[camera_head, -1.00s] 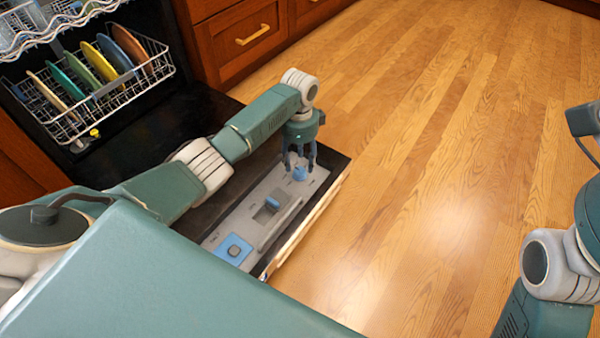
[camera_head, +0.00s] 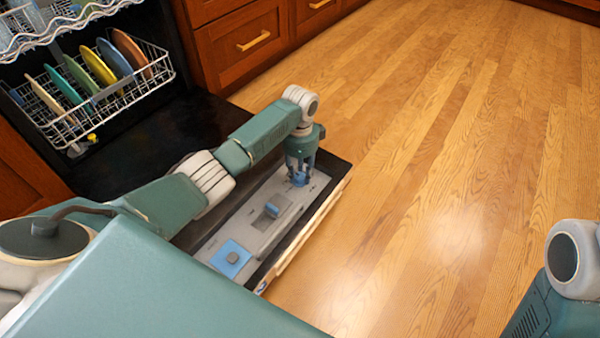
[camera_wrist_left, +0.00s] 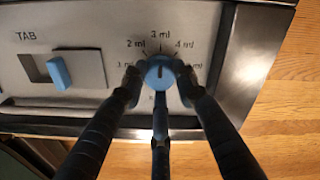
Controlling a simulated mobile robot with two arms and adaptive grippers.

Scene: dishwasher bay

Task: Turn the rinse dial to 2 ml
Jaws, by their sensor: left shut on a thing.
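The rinse dial (camera_wrist_left: 160,74) is a round blue knob on the grey panel of the open dishwasher door. Printed marks around it include 2 ml at upper left, 3 ml at the top and 4 ml at upper right. A short dark line on its face appears to point up toward 3 ml. My left gripper (camera_wrist_left: 160,85) has its dark fingers shut on the dial from both sides and below, covering part of the lower scale. In the head view, my left gripper (camera_head: 300,176) points down at the panel's far end. My right gripper is out of view.
A blue TAB slider (camera_wrist_left: 59,73) sits left of the dial; it also shows in the head view (camera_head: 271,210). A light-blue square with a grey knob (camera_head: 232,257) is at the near end. The lower rack (camera_head: 150,88) holds several plates. The wooden floor at right is clear.

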